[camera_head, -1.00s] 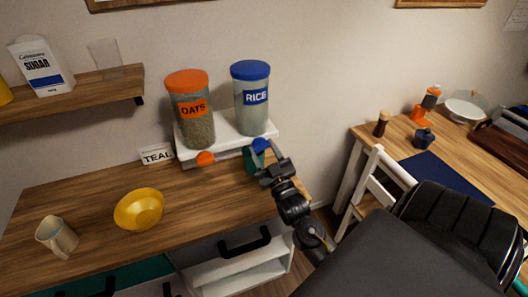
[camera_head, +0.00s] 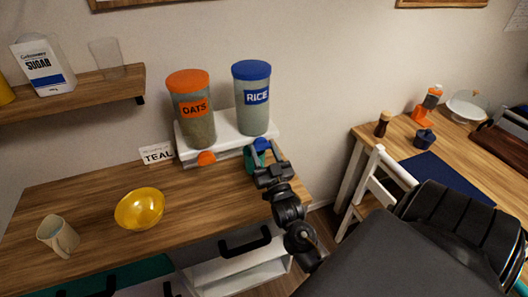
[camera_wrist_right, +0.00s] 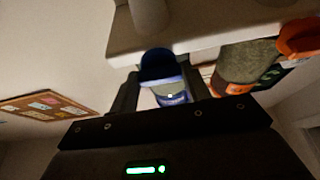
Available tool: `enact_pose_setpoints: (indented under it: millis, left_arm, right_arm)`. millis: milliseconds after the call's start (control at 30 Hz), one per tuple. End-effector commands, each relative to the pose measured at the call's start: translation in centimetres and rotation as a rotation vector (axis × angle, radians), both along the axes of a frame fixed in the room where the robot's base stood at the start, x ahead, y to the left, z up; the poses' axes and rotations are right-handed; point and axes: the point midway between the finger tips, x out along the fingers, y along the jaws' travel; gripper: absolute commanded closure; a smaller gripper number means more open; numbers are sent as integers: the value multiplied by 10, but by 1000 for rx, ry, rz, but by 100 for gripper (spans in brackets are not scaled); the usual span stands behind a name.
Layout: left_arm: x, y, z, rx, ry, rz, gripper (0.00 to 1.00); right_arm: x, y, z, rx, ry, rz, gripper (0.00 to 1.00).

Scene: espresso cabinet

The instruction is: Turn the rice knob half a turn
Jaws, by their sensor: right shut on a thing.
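The rice dispenser (camera_head: 252,115) is a clear canister with a blue lid and a blue RICE label, upright on a white stand (camera_head: 225,144). Its blue knob (camera_head: 262,145) is at the stand's front right. My right gripper (camera_head: 266,160) is shut on this knob and partly hides it. In the right wrist view the dark blue knob (camera_wrist_right: 158,66) sits between the two fingers. A teal cup (camera_head: 249,158) shows beside the gripper, partly hidden by it. My left gripper is not in view.
The oats dispenser (camera_head: 192,110) with its orange knob (camera_head: 206,158) stands left of the rice. A white chair (camera_head: 375,175) is at right.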

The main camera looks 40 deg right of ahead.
Motion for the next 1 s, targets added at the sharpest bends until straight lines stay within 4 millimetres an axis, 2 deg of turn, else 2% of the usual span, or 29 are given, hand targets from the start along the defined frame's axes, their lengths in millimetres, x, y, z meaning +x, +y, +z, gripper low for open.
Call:
enact_pose_setpoints:
  millis: [33, 200, 567, 1000]
  left_arm:
    - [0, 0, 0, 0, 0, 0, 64]
    - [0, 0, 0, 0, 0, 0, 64]
    - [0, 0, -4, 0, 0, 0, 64]
    - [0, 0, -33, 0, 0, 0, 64]
  right_arm:
    - [0, 0, -1, 0, 2, 2, 52]
    - [0, 0, -1, 0, 1, 1, 31]
    - [-6, 2, -5, 0, 3, 1, 31]
    - [-75, 26, -37, 1, 4, 0, 31]
